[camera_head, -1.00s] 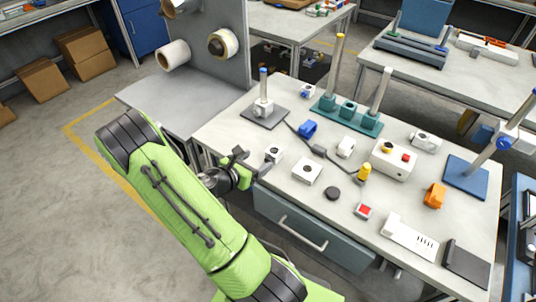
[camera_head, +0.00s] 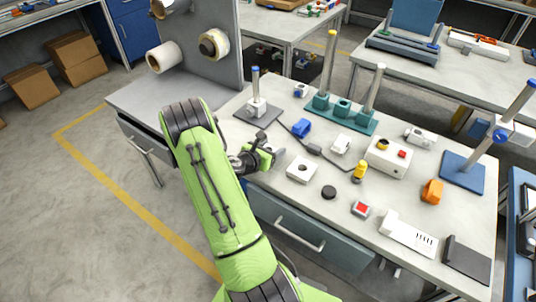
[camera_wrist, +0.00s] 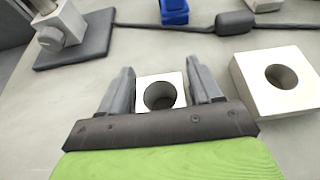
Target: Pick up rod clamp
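A small pale block with a round hole (camera_wrist: 160,77), which looks like a rod clamp, lies between the two fingers of my gripper (camera_wrist: 160,84) in the wrist view. The grey fingers stand apart on its left and right sides, and I see no clear grip. In the head view my gripper (camera_head: 272,153) is low over the left front part of the workbench and mostly hides this block. Other clamp-like parts are a blue one (camera_head: 301,128), an orange one (camera_head: 432,192) and a white one (camera_head: 341,144).
A larger white block with a hole (camera_head: 302,169) lies just right of my gripper. A grey base with a short rod (camera_head: 257,112) stands behind it.

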